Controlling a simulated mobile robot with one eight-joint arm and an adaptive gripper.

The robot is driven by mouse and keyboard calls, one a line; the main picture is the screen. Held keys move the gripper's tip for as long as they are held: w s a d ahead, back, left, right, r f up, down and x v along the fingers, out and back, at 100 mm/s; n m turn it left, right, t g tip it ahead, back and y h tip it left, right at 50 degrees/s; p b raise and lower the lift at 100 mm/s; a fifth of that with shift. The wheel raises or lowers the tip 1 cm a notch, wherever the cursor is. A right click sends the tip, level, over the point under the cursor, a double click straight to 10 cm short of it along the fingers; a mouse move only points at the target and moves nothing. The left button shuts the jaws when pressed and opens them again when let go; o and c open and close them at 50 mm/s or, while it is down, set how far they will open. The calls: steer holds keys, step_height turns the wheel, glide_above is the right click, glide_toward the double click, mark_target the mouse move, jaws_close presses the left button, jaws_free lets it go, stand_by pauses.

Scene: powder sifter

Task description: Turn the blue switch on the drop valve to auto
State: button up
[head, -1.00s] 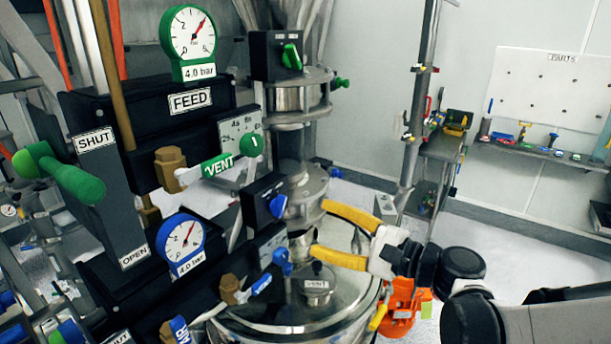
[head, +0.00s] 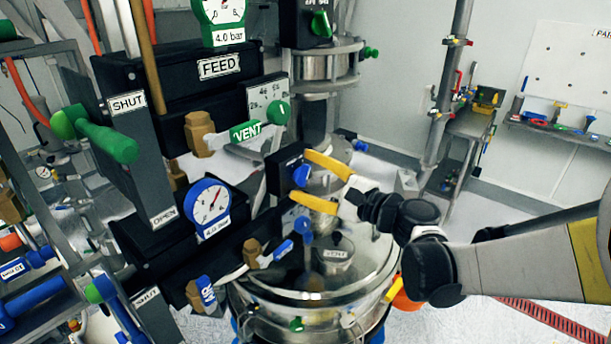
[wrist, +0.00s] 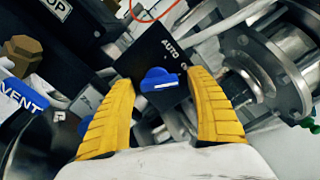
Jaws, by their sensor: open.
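The blue switch (wrist: 160,80) is a small knob with a white line on a black box (wrist: 152,55) in the wrist view. The word AUTO is printed above it, and another label to its right is partly cut off by a finger. My gripper (wrist: 156,100) is open, its two yellow fingers on either side of the knob in the picture. I cannot tell whether they touch it. In the head view the blue switch (head: 301,175) shows between the yellow fingertips of my gripper (head: 300,177), on the dark box (head: 283,172).
A black FEED block (head: 170,85) with a green-framed gauge (head: 222,15) stands left of the switch. A green VENT handle (head: 246,131) and a blue-framed gauge (head: 210,205) are close by. A steel vessel (head: 355,270) lies below.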

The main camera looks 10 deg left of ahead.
steer(key=c, duration=1.2)
